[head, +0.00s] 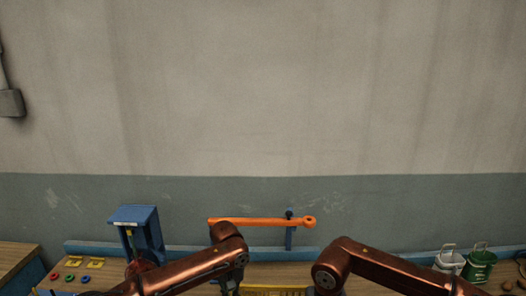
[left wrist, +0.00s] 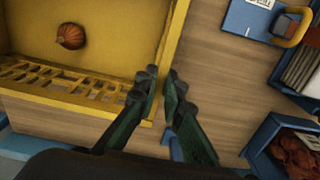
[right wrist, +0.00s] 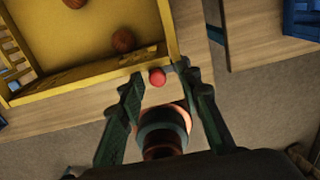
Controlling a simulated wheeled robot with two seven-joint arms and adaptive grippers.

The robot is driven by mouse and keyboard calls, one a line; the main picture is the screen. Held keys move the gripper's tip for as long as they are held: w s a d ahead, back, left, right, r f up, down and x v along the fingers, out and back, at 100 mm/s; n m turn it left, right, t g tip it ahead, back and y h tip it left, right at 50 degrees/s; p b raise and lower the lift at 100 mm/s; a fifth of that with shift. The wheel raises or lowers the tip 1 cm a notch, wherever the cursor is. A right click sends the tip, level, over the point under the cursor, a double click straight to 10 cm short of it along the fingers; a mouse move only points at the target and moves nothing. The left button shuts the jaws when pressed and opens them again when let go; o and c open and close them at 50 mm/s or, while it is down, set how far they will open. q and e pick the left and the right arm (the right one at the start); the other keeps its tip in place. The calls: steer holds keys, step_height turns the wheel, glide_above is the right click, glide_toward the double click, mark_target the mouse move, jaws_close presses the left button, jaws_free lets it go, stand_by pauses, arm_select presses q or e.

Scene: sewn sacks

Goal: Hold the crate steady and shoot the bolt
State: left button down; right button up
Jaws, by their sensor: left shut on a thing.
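A yellow crate shows in the left wrist view, its floor (left wrist: 110,40) holding a ribbed orange-brown round thing (left wrist: 70,36). In the head view only a strip of its yellow rim (head: 272,289) shows between my arms. My left gripper (left wrist: 163,85) is shut on the crate's side wall. A red round knob (right wrist: 157,77), seemingly of the bolt, sits just outside the crate wall (right wrist: 95,82) in the right wrist view. My right gripper (right wrist: 160,88) is open, with its fingers on either side of the knob, apart from it. The bolt's bar is not clearly seen.
An orange bar (head: 255,222) on a blue post and a blue stand (head: 135,215) rise behind the crate. A white bucket (head: 449,262) and green bucket (head: 480,265) stand at right. A blue box with reddish contents (left wrist: 295,150) lies near the left gripper.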

arm_select(q)
steer(key=shift+d, duration=0.1)
arm_select(e)
steer(key=shift+r, duration=0.1)
steer(key=shift+r, duration=3.9)
arm_select(q)
steer(key=c, duration=2)
jaws_free()
steer(key=shift+o, duration=0.2)
